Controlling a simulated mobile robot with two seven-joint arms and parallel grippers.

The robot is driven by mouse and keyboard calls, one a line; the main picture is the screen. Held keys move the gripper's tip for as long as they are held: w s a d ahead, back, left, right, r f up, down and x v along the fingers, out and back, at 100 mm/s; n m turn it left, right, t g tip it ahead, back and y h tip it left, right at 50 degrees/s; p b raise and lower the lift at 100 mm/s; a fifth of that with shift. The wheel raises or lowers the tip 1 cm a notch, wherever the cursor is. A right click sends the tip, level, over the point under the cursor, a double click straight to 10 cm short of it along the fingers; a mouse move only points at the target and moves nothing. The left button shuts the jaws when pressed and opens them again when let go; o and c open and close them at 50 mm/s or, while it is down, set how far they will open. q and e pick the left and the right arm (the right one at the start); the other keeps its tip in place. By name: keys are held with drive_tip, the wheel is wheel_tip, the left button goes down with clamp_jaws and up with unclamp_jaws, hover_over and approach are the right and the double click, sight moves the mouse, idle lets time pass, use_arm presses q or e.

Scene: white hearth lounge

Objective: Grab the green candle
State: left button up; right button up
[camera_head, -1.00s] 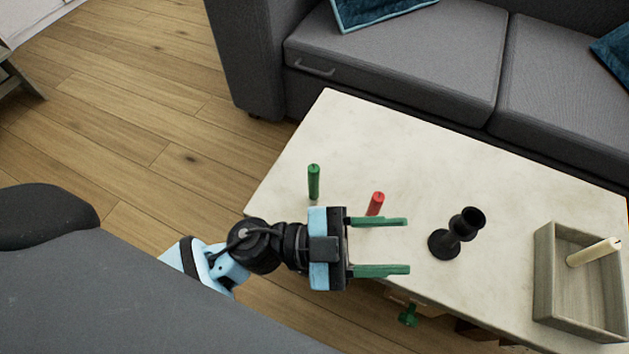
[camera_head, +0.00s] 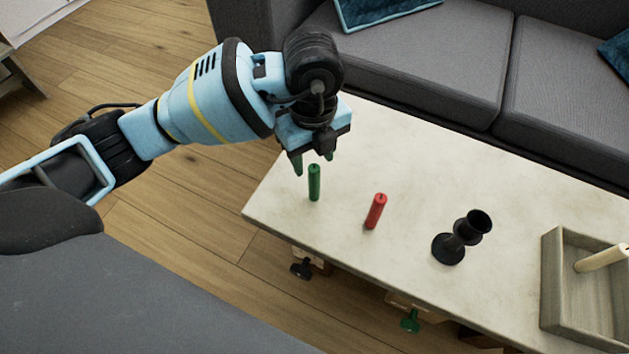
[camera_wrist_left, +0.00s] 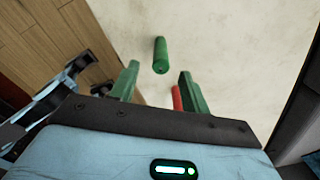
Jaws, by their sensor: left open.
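The green candle (camera_head: 314,183) stands upright on the pale table near its left end. It also shows in the left wrist view (camera_wrist_left: 160,55), ahead of the fingers and roughly between them. My left gripper (camera_head: 312,165) is open and empty, pointing down just behind the candle in the head view. Its two green fingers (camera_wrist_left: 158,82) are apart in the left wrist view, and I cannot tell that they touch the candle. My right gripper is not in view.
A red candle (camera_head: 375,211) stands right of the green one. A black candle holder (camera_head: 461,238) and a wooden tray (camera_head: 552,290) with a cream candle (camera_head: 602,257) are farther right on the table (camera_head: 400,150). A grey sofa (camera_head: 430,60) is behind.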

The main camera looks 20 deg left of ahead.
sight(314, 179)
use_arm(q)
drive_tip(key=shift+f+b, duration=0.5)
drive_tip(key=shift+f, duration=0.85)
wheel_tip(314, 179, down, 5)
drive_tip(key=b, duration=0.3)
drive_tip(key=shift+w+f, duration=0.1)
drive_tip(key=shift+c, duration=0.2)
drive_tip(key=c, duration=1)
